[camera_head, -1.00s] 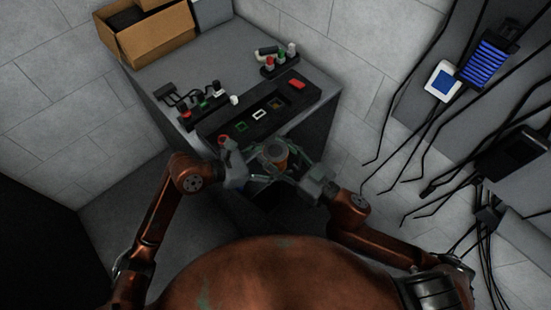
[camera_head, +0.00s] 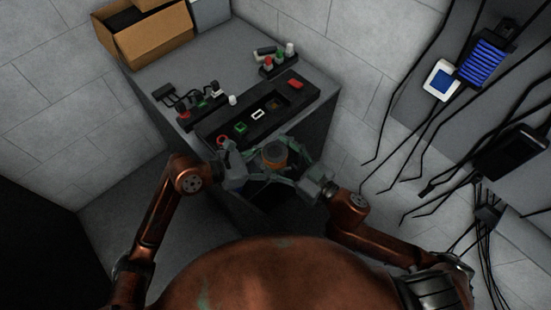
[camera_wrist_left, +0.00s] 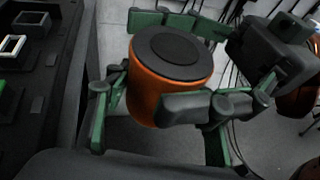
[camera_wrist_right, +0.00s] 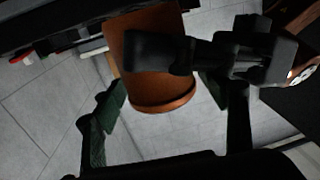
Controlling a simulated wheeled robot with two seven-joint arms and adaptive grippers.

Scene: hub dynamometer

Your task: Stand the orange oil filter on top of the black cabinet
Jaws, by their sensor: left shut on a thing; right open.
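The orange oil filter (camera_head: 274,159) is upright with its dark round end up, held off the floor in front of the grey-topped bench. My left gripper (camera_head: 257,166) is shut on it from the left. My right gripper (camera_head: 293,166) is open, its fingers around the filter from the right; contact is unclear. The filter also shows close up in the left wrist view (camera_wrist_left: 160,85) and right wrist view (camera_wrist_right: 150,88), where a dark finger covers part of it. A black, flat-sided shape (camera_head: 40,250) at the lower left may be the black cabinet; its top is hard to make out.
The bench (camera_head: 150,68) has dark sides and carries a cardboard box (camera_head: 150,40), a long black panel (camera_head: 265,112) and small switch blocks. Cables (camera_head: 400,120) and wall boxes hang at the right. Grey floor lies between the bench and the black shape.

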